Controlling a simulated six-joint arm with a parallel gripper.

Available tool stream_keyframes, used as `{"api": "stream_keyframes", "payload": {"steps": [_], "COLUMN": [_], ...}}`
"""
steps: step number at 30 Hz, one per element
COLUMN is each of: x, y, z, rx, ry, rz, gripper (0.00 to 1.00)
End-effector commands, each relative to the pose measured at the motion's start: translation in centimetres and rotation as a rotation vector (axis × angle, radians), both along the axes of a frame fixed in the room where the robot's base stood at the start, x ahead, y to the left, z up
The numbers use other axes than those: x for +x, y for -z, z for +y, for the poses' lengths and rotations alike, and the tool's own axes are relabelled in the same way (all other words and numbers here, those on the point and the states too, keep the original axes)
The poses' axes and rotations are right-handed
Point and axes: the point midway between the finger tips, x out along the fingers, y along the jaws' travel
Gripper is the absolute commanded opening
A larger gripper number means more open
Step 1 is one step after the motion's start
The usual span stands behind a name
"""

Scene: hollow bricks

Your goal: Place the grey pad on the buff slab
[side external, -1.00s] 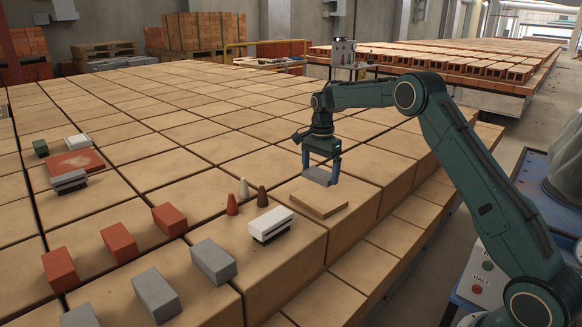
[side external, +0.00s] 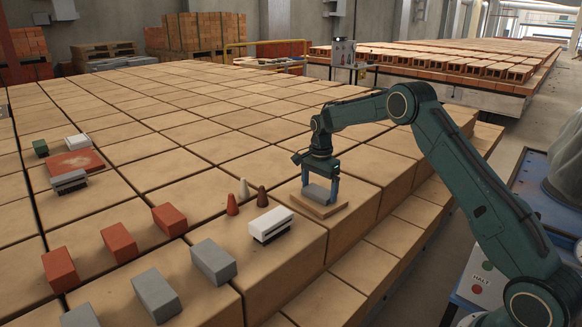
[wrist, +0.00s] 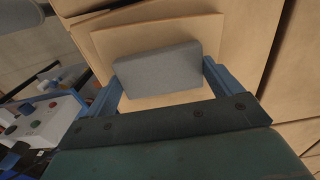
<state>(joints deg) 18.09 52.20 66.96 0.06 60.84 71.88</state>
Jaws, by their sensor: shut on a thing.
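The grey pad (side external: 317,194) is between the two blue fingers of my gripper (side external: 320,191), which is shut on it. In the wrist view the grey pad (wrist: 158,69) shows with a finger at each end, over the buff slab (wrist: 150,32). The buff slab (side external: 322,209) lies flat on the large tan blocks at the right front. The pad sits at or just above the slab's top; I cannot tell whether they touch. The pad looks level and within the slab's edges.
A black-and-white brush (side external: 270,224) and small red, white and brown cones (side external: 232,205) stand left of the slab. Several red (side external: 118,243) and grey bricks (side external: 213,261) lie farther left. The block edge drops away to the right of the slab.

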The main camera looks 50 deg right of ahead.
Motion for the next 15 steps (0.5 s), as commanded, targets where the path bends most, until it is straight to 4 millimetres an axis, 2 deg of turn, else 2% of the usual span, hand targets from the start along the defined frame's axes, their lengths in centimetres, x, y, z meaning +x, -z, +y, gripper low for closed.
{"api": "stream_keyframes", "payload": {"steps": [10, 11, 12, 15], "x": [0.0, -0.01, -0.01, -0.01], "y": [0.24, 0.25, 0.24, 0.23], "z": [0.0, 0.0, 0.01, 0.0], "rx": [0.0, 0.0, 0.0, 0.0], "ry": [0.0, 0.0, 0.0, 0.0], "rz": [0.0, 0.0, 0.0, 0.0], "gripper": [0.63, 0.96, 1.0, 1.0]}}
